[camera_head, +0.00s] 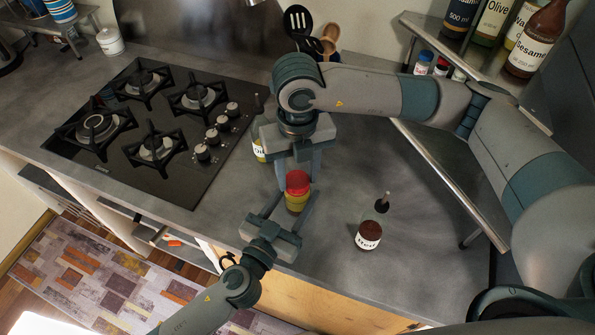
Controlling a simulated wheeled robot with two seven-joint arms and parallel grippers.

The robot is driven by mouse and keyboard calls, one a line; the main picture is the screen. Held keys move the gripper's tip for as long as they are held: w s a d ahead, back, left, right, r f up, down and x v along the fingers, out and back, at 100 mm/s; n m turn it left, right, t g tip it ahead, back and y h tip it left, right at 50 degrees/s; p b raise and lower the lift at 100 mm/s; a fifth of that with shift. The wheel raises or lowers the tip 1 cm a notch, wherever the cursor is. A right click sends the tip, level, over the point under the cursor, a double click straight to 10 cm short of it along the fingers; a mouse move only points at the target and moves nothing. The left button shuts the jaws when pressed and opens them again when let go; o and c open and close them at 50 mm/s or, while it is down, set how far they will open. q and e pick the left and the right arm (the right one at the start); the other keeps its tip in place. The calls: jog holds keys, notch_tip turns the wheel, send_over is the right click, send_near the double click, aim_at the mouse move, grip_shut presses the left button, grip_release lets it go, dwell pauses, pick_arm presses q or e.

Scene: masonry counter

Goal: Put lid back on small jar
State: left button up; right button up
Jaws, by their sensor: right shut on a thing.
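A small jar (296,204) with yellowish contents stands on the counter near its front edge. Its red lid (297,180) is at the jar's top; I cannot tell whether it is fully seated. My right gripper (299,172) points down from above and is shut on the red lid. My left gripper (297,197) reaches in from the front, with one finger on each side of the jar. I cannot tell whether those fingers touch the jar.
A dark bottle (369,234) with a white label stands to the right of the jar. Another bottle (259,147) is partly hidden behind my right gripper. A gas stove (153,128) is at left. A raised metal shelf (452,180) is at right.

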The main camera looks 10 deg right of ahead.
jog(key=shift+f, duration=0.1)
jog(key=m, duration=0.2)
jog(key=shift+m, duration=0.3)
jog(key=m, duration=0.4)
jog(key=shift+a+m, duration=0.1)
jog(key=shift+m, duration=0.3)
jog(key=m, duration=0.4)
jog(key=shift+w+m, duration=0.1)
jog(key=shift+m, duration=0.2)
jog(key=m, duration=0.4)
jog(key=shift+w, duration=0.1)
jog(key=o, duration=1)
